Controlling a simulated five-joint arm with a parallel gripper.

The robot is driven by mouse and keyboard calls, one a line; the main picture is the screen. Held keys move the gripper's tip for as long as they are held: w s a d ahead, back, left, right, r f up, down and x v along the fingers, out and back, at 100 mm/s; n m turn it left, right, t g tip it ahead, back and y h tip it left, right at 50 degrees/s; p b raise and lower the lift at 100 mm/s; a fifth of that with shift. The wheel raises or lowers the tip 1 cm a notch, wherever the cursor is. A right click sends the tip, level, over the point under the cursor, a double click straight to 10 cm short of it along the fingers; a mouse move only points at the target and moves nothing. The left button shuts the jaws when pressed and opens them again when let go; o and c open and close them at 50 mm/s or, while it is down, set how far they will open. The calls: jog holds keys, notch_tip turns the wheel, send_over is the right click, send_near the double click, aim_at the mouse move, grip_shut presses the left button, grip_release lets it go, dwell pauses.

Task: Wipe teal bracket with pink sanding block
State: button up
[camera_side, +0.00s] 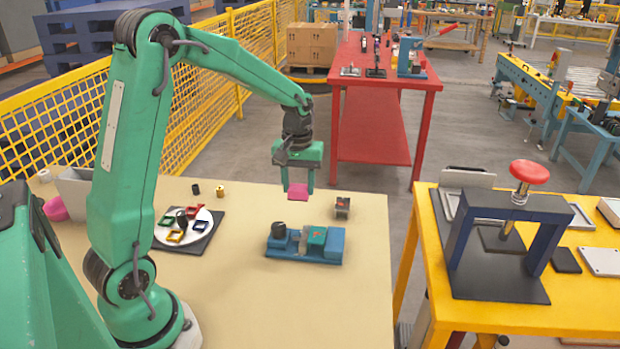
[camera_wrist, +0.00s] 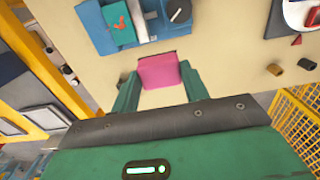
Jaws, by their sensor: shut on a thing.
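The pink sanding block (camera_side: 298,192) is held between the fingers of my gripper (camera_side: 298,183), above the table. In the wrist view the pink block (camera_wrist: 158,72) sits between the two green fingers of my gripper (camera_wrist: 160,80). The teal bracket (camera_side: 316,236) is mounted on a blue fixture (camera_side: 282,245), in front of and below my gripper in the side view. The teal bracket (camera_wrist: 117,24) also shows at the top of the wrist view, with an orange-red mark on its face. The block appears apart from the bracket.
A small metal block (camera_side: 342,207) stands near the fixture. A white plate (camera_side: 161,236) with coloured frames lies on a dark mat (camera_side: 206,244) at left. Small black (camera_side: 196,189) and yellow (camera_side: 220,191) cylinders stand behind. The table front (camera_side: 290,310) is clear. A press (camera_side: 458,235) occupies the yellow table.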

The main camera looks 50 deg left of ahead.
jog(key=r, duration=0.1)
send_over(318, 228)
jog(key=shift+d+r, duration=0.15)
jog(key=shift+r, duration=0.05)
jog(key=shift+f, duration=0.1)
jog(key=shift+f, duration=3.7)
jog(key=shift+s+d+f, duration=0.2)
jog(key=shift+f, duration=0.05)
jog(key=shift+s+d, duration=0.25)
jog(key=shift+c, duration=0.3)
jog(key=shift+s+d, duration=0.9)
jog(key=shift+w+a, duration=1.35)
jog(key=shift+a, duration=0.05)
jog(key=shift+r, duration=4.1)
